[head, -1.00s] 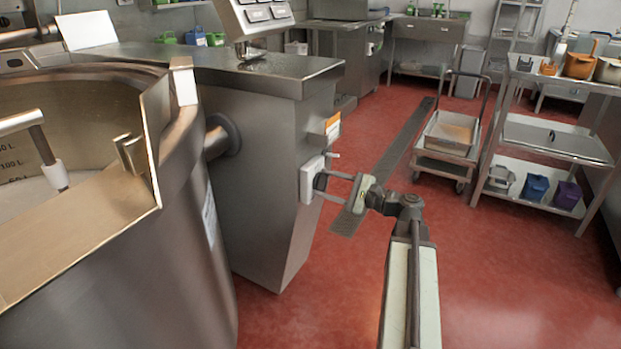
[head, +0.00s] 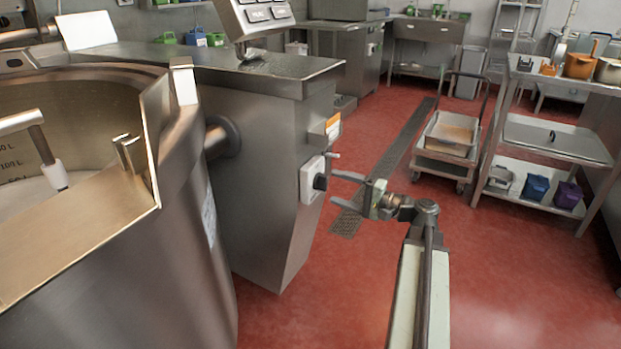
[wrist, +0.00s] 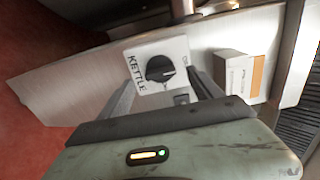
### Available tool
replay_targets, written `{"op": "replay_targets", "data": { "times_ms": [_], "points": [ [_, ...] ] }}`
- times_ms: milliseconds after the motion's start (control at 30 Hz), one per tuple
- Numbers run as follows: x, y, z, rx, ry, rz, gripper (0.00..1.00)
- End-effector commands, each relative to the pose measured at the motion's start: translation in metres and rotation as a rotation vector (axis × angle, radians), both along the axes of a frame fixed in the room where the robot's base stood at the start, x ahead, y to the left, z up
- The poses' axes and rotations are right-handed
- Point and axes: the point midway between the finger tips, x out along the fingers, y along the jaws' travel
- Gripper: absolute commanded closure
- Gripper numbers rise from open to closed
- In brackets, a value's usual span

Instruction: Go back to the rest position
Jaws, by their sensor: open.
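My gripper (head: 350,190) is open and empty in the head view, just right of the kettle's side cabinet. A black rotary knob (head: 319,182) on a white plate (head: 308,186) is on the cabinet's right face, with a gap between it and my fingertips. In the wrist view the knob (wrist: 160,68) lies ahead, between and beyond the two open fingers (wrist: 163,95). The plate is marked KETTLE.
The large steel kettle (head: 205,270) and its cabinet (head: 250,190) fill the left. A trolley (head: 446,140) and a steel shelf cart (head: 555,140) stand behind at the right. Red floor (head: 500,270) is open around my arm, with a drain grate (head: 395,150) beyond it.

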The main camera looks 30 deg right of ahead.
Motion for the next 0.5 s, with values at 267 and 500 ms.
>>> {"op": "replay_targets", "data": {
  "times_ms": [267,500],
  "points": [
    [-0.025,-0.017,0.0,0.0,0.0,0.0,0.26],
    [-0.026,-0.017,0.0,0.0,0.0,0.0,0.26]
  ]
}}
